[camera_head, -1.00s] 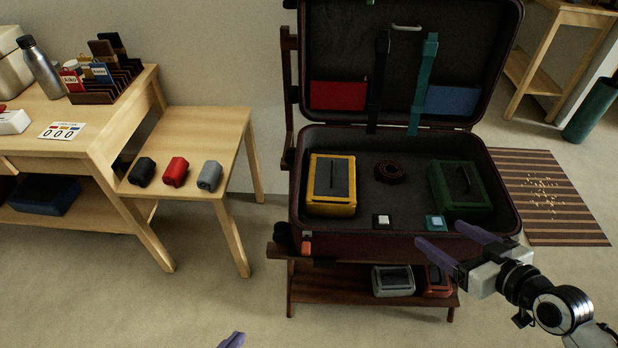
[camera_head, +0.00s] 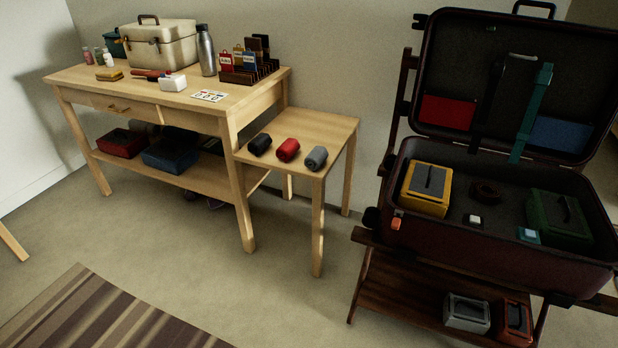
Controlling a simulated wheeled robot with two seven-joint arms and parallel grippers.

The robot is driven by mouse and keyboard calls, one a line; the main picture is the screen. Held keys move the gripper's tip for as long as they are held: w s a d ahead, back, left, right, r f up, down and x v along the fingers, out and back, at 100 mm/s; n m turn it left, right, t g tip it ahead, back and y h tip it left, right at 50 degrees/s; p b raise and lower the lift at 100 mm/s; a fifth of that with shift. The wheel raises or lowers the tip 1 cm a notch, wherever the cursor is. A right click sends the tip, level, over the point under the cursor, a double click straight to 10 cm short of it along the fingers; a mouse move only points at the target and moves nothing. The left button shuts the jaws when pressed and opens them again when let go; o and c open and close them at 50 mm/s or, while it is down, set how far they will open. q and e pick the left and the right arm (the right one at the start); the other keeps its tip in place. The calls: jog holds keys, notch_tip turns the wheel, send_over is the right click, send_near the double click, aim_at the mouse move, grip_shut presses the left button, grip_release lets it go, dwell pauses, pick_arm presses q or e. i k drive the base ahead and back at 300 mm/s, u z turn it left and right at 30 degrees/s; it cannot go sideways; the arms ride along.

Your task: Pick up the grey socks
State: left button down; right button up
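The grey socks (camera_head: 316,158) are a rolled bundle on the small wooden side table (camera_head: 330,129), near its front right corner. The red socks (camera_head: 288,150) lie to their left, and the black socks (camera_head: 260,144) lie left of the red ones. The three rolls sit in a row, apart from one another. Neither of my grippers shows in the head view now, so I cannot see whether they are open or shut.
An open suitcase (camera_head: 480,259) on a wooden stand is at the right, with a yellow case (camera_head: 426,189) and a green case (camera_head: 559,220) inside. A wooden desk (camera_head: 85,78) holding a toolbox (camera_head: 158,46) and bottle (camera_head: 206,51) adjoins the side table. The floor in front is clear, with a striped rug (camera_head: 108,318).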

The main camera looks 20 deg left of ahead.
aim_at(319, 154)
jog(key=z, duration=0.1)
jog(key=k, duration=0.6)
jog(key=u, duration=1.6)
jog(key=i, duration=0.9)
jog(key=u, duration=0.4)
jog(key=i, duration=1.1)
jog(key=z, duration=0.55)
